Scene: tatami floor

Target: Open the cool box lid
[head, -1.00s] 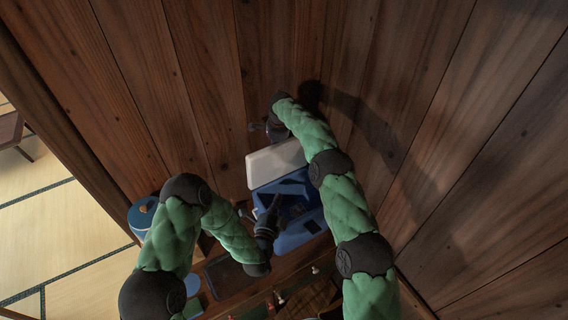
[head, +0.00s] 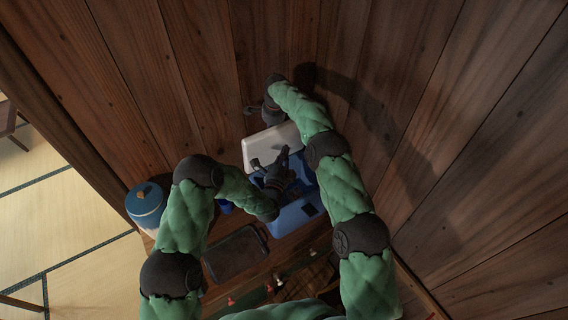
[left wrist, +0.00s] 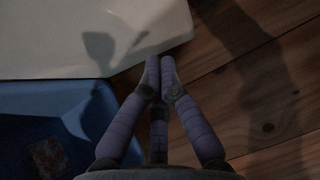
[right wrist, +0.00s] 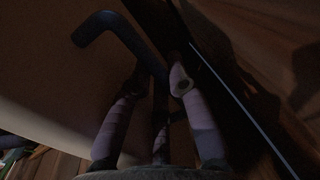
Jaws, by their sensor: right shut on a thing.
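The blue cool box (head: 299,214) stands against the plank wall. Its white lid (head: 262,149) is raised and leans back, leaving the box open. The lid also shows in the left wrist view (left wrist: 60,35), above the blue box rim (left wrist: 50,97). My right gripper (head: 262,108) is at the lid's upper edge. In the right wrist view its fingers (right wrist: 160,80) are closed around a dark bent handle (right wrist: 108,24) beside the pale lid. The exact contact is dim.
A blue lidded pot (head: 146,205) stands at the left end of the wooden surface. A dark tray (head: 236,254) lies in front of the box. Small items (head: 270,288) lie nearer me. Plank walls close in behind and at right; tatami is open at left.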

